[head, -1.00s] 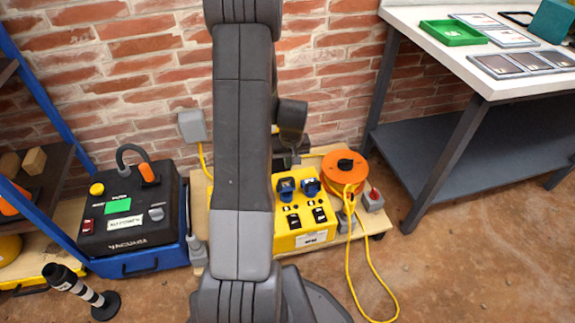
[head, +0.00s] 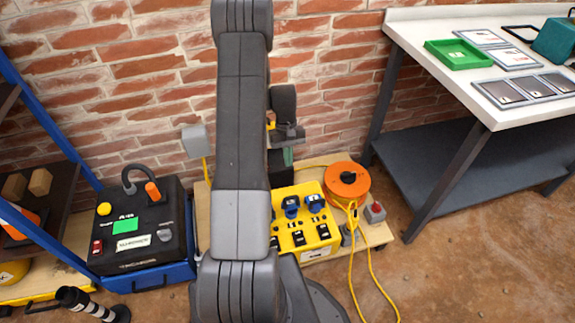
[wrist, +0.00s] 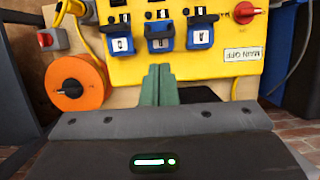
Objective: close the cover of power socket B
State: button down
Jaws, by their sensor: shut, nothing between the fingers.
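The yellow power box (head: 306,222) sits on a low wooden board by the brick wall. In the wrist view, it carries three blue sockets in a row: one on the left (wrist: 118,44), one in the middle (wrist: 160,38) and one on the right (wrist: 201,31). Their white letter labels are too small to read surely, so I cannot tell which is B or how far each cover is open. Two blue sockets show in the head view; my arm hides part of the box. My gripper (wrist: 160,70) has green fingers, together and empty, pointing at the box just below the middle socket in the wrist picture.
An orange cable reel (head: 347,184) with a yellow cable stands right of the box. A red knob (wrist: 245,12) and a label are on the box. A white-topped table (head: 440,60) stands at the right.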

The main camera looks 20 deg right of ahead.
aim_at(291, 197)
jog(key=b+x, duration=0.2)
jog(key=x, duration=1)
jog(key=shift+f+b, duration=0.35)
jog(key=shift+f, duration=0.05)
jog(key=shift+s, duration=0.15)
jog(key=shift+s+t+b, duration=0.2)
jog(key=shift+t+b, duration=0.1)
jog(key=shift+t, duration=0.1)
jog(key=shift+s+f, duration=0.1)
jog(key=shift+s+f+t+b, duration=0.25)
jog(key=shift+s+t+b, duration=0.25)
jog(key=shift+t+b, duration=0.15)
jog(key=shift+s+f+t+b, duration=0.25)
jog(key=shift+s+t+b, duration=0.25)
jog(key=shift+t, duration=0.15)
jog(key=shift+s+a+f+b, duration=0.1)
jog(key=shift+s+f+b, duration=0.2)
jog(key=shift+s, duration=0.15)
jog(key=shift+s+a+f+b, duration=0.15)
jog(key=shift+s+b, duration=0.15)
jog(key=shift+s, duration=0.15)
jog(key=shift+s+d, duration=0.1)
jog(key=shift+s, duration=0.05)
